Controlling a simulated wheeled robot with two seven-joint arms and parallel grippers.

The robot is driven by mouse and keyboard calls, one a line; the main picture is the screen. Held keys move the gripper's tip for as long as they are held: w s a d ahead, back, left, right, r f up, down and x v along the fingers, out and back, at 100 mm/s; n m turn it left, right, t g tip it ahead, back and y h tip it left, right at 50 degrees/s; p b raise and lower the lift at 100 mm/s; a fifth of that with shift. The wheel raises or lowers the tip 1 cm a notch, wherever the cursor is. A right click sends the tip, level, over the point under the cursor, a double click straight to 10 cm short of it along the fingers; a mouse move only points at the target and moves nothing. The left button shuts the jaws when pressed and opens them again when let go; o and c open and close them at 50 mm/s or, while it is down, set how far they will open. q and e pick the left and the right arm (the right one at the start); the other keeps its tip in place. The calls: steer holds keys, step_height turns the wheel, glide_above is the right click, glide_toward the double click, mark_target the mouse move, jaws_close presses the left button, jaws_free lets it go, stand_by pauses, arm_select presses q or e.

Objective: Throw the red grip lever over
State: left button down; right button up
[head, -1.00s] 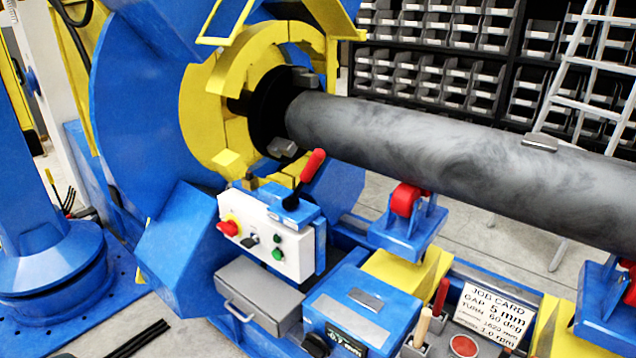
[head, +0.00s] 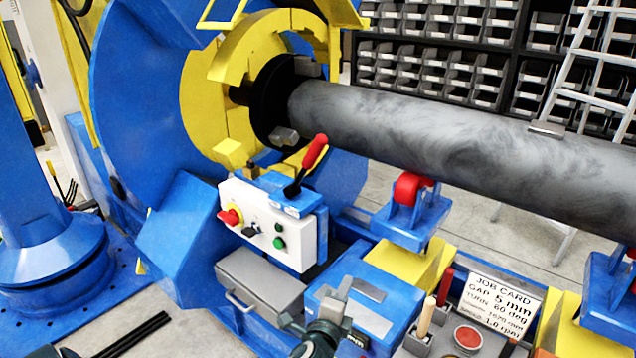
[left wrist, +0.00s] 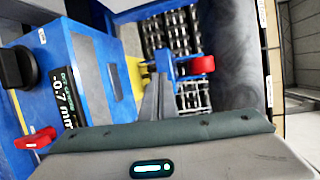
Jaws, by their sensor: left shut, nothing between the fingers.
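The red grip lever (head: 314,152) stands on a blue block on top of the white control panel (head: 266,228). Its dark shaft leans up and to the right, with the red grip at the top. My left gripper (head: 344,286) is at the bottom of the head view, in front of the blue gauge box, below and right of the lever and apart from it. Its fingers are shut and empty, and they also show in the left wrist view (left wrist: 156,95). I cannot make out the lever in the left wrist view. My right gripper is not in view.
A large grey pipe (head: 450,150) rests on red rollers (head: 411,187) to the right. A job card (head: 497,303) and red-handled tool (head: 445,287) stand at lower right.

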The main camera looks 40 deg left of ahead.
mark_target(309, 163)
arm_select(q)
steer(key=s+a+r+m+t+y, duration=0.1)
steer(key=s+a+r+y, duration=0.1)
steer(key=r, duration=0.8)
steer(key=s+a+r+t+y, duration=0.2)
steer(key=r+y, duration=0.1)
steer(key=r, duration=0.8)
steer(key=shift+a+r+m+b, duration=0.2)
steer(key=shift+m+b, duration=0.1)
steer(key=shift+m, duration=0.1)
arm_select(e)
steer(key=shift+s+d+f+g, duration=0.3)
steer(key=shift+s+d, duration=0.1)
